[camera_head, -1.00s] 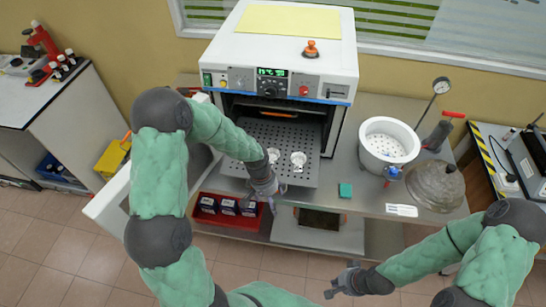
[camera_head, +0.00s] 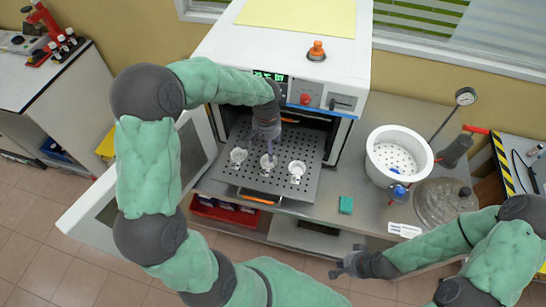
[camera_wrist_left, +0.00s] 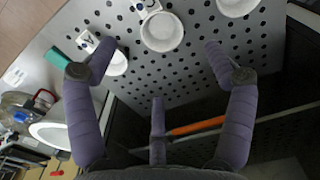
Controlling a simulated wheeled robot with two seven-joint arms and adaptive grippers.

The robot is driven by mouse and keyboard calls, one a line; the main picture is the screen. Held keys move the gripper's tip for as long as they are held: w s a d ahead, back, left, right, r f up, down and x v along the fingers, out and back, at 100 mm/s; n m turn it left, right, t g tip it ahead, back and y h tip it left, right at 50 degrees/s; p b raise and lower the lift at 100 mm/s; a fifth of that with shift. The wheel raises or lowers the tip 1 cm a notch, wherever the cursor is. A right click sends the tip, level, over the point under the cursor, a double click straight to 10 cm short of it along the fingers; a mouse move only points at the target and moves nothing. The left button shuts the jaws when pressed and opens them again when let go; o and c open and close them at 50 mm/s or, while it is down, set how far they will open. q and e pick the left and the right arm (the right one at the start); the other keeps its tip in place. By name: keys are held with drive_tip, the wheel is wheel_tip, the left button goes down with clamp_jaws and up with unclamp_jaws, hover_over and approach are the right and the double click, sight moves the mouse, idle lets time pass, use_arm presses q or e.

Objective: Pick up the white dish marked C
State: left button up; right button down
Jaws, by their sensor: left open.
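Three small white dishes stand in a row on the perforated tray (camera_head: 228,178) in front of the oven: a left dish (camera_head: 238,155), a middle dish (camera_head: 268,162) and a right dish (camera_head: 298,168). In the left wrist view the middle dish (camera_wrist_left: 161,31) and the right dish (camera_wrist_left: 117,64) have small tags beside them; I cannot read which is marked C. My left gripper (camera_head: 267,136) is open and empty above the tray, behind the middle dish; its spread fingers (camera_wrist_left: 160,75) show in the left wrist view. My right gripper (camera_head: 345,266) is low, in front of the bench, away from the dishes.
The white oven (camera_head: 285,40) stands behind the tray, its door (camera_head: 150,185) open to the left. A red bin (camera_head: 225,212) is below.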

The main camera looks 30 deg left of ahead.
use_arm(q)
approach(268, 163)
drive_tip(key=shift+s+d+f, duration=0.3)
drive_tip(key=shift+s+f, duration=0.2)
drive_tip(key=shift+s, duration=0.35)
drive_tip(key=shift+w+f+b, duration=0.15)
drive_tip(key=shift+f+b, duration=0.3)
drive_tip(key=shift+f, duration=2.55)
drive_tip(key=shift+d, duration=0.1)
drive_tip(key=c, duration=1.2)
